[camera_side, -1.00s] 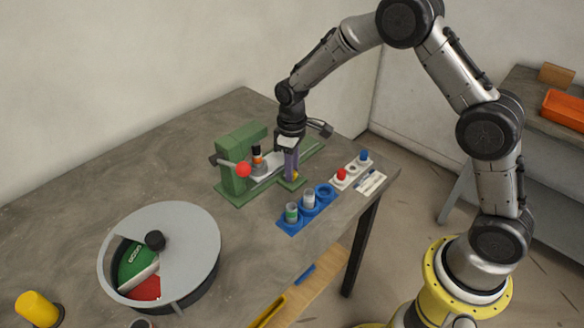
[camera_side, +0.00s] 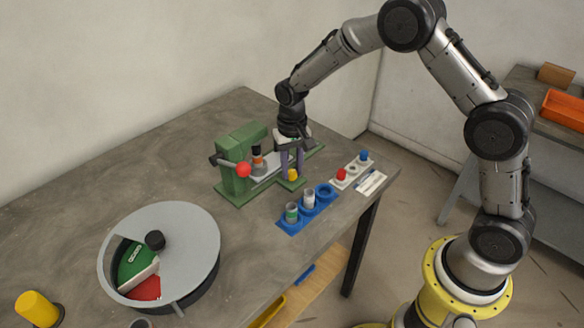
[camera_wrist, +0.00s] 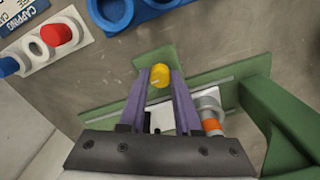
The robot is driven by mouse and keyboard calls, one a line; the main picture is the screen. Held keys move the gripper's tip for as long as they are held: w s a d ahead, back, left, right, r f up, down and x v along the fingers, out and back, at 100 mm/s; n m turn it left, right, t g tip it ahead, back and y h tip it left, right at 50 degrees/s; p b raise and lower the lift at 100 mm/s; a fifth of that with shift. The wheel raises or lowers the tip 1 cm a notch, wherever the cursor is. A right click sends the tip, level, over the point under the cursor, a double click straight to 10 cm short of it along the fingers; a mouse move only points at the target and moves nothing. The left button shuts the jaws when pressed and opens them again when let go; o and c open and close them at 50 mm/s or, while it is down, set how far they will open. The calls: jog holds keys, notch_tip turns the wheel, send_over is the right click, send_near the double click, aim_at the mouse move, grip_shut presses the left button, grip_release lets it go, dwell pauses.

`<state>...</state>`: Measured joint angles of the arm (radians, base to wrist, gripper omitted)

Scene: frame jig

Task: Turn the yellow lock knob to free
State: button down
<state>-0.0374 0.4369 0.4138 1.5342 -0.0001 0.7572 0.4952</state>
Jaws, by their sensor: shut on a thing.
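The yellow lock knob (camera_side: 292,174) is small and stands at the front of the green frame jig (camera_side: 237,150). In the wrist view the knob (camera_wrist: 160,75) sits between the tips of my gripper's two purple fingers, with a light line across its top. My gripper (camera_side: 291,172) points down at the jig and is shut on the knob; its fingertips also show in the wrist view (camera_wrist: 160,80). The jig holds a grey plate and a small cylinder with an orange band (camera_wrist: 211,126). The knob's lock or free marking cannot be read.
A red-balled lever (camera_side: 243,170) sticks out on the jig's left. A blue rack (camera_side: 293,222) with small containers stands in front. A white block with red and blue buttons (camera_side: 342,182) is to the right. A round grey-lidded bin (camera_side: 190,240) stands at front left.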

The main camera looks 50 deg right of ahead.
aim_at(292, 172)
jog(key=shift+r+m, duration=0.1)
jog(key=shift+m, duration=0.4)
jog(key=c, duration=0.6)
grip_release()
notch_tip(292, 172, up, 14)
dwell(0.4)
